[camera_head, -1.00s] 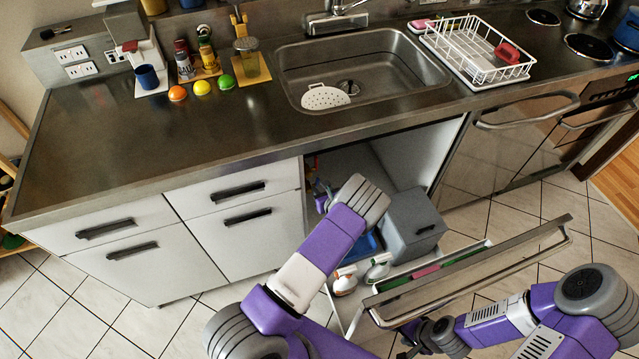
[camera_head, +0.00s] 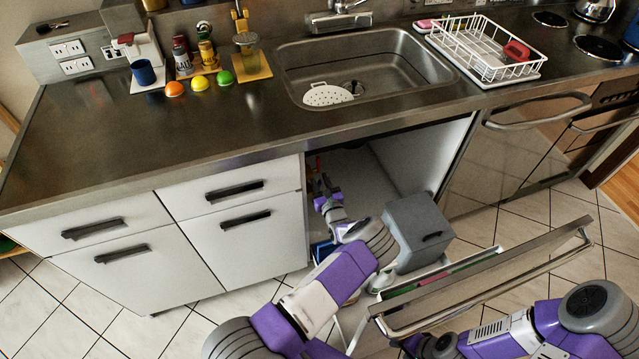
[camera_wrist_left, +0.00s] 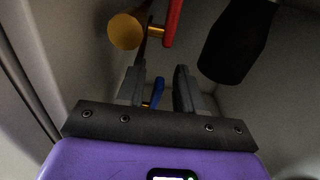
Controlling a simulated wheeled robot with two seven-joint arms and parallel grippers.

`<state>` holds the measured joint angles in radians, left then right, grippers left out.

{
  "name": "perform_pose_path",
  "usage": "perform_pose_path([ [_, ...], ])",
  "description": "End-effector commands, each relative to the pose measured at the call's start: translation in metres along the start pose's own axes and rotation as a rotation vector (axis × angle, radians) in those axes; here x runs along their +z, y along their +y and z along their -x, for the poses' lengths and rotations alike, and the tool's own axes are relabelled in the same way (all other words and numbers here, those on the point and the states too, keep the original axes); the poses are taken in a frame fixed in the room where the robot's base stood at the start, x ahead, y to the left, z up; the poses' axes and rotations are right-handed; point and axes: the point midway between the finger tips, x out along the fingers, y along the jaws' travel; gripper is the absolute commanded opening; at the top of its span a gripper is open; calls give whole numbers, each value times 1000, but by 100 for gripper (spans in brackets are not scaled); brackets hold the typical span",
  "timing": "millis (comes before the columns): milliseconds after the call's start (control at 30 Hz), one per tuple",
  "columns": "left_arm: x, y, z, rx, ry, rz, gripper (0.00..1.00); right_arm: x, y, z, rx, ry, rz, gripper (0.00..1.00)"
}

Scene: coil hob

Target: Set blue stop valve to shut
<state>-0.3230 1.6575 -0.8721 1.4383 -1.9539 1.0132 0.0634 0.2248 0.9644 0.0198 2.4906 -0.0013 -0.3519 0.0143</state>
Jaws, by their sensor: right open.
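The blue stop valve's lever (camera_wrist_left: 156,92) shows in the left wrist view, between and beyond my left fingers. My left gripper (camera_wrist_left: 160,90) has its two dark fingers apart, with a gap to either side of the lever; I cannot tell if they touch it. In the head view my left gripper (camera_head: 327,197) is inside the open cabinet under the sink, and the blue valve cannot be made out clearly there. My right gripper (camera_head: 410,345) is low in the head view by the pulled-out door, and its fingers are mostly hidden.
A red lever (camera_wrist_left: 173,22) and brass fitting (camera_wrist_left: 127,31) are above the blue lever. A black cylinder (camera_wrist_left: 235,42) hangs to the right. A grey bin (camera_head: 418,232) and the pulled-out door rack (camera_head: 480,280) stand right of my left arm. The cabinet wall is close on the left.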

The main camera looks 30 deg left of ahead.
Motion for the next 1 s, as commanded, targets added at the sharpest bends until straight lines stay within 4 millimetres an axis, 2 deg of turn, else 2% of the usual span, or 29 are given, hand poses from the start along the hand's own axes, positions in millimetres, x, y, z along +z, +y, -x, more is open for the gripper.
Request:
perform_pose_path([
  [333,0,0,-6,0,1,-1,36,0,1,-2,0,0,0,46],
  [567,0,0,-6,0,1,-1,2,0,1,-2,0,0,0,46],
  [600,0,0,-6,0,1,-1,0,0,1,-2,0,0,0,46],
  [833,2,0,-7,1,20,0,0,0,-1,3,0,0,0,46],
  [1000,7,1,-13,3,120,2,0,1,-9,24,0,0,0,46],
])
